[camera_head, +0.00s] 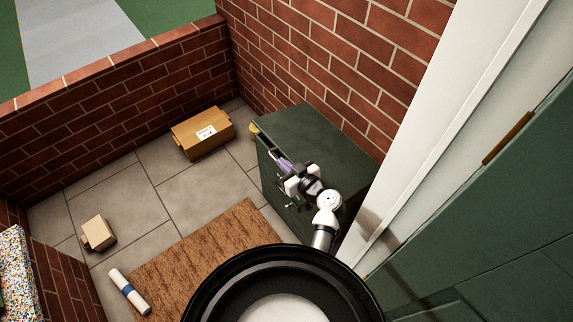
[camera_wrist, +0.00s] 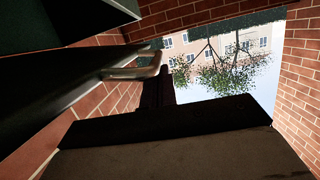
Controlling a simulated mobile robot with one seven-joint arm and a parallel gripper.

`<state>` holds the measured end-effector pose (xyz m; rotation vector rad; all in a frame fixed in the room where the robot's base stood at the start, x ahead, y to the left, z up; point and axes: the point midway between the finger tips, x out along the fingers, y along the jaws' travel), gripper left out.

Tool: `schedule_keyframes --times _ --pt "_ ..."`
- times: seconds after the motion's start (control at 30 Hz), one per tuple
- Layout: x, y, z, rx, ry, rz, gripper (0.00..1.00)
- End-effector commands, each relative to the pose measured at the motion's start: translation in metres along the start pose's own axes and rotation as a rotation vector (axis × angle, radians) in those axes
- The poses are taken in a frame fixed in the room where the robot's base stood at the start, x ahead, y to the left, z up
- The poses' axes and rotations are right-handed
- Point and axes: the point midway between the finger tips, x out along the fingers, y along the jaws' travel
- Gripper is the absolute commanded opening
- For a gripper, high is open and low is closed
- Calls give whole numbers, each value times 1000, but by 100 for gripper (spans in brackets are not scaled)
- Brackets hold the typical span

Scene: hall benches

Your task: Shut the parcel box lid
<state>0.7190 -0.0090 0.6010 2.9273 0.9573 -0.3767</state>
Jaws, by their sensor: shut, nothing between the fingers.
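The dark green parcel box (camera_head: 335,140) stands against the brick wall, and its broad green lid faces up. A small brass-coloured handle (camera_head: 254,128) shows at the lid's far left corner, and a pale handle also shows in the wrist view (camera_wrist: 135,72) on a dark slanting slab. How far the lid is raised I cannot tell. My gripper (camera_head: 284,188) is shut and empty at the box's front side, close to that edge. Whether it touches the lid is hidden.
A cardboard parcel (camera_head: 203,133) lies on the paving left of the box. A smaller carton (camera_head: 99,234) and a white roll with a blue band (camera_head: 129,291) lie farther left. A brown doormat (camera_head: 195,260) lies in front. A white door frame (camera_head: 440,130) stands right. Low brick walls enclose the porch.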

Motion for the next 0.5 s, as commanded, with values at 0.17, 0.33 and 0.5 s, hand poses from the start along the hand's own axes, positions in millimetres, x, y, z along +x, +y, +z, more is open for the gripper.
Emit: schedule_keyframes --times 0.17,0.33,0.5 --pt "6 -5 25 -56 0 12 0" --pt "9 -8 37 -103 0 24 0" --pt "10 -9 39 -125 1 30 0"
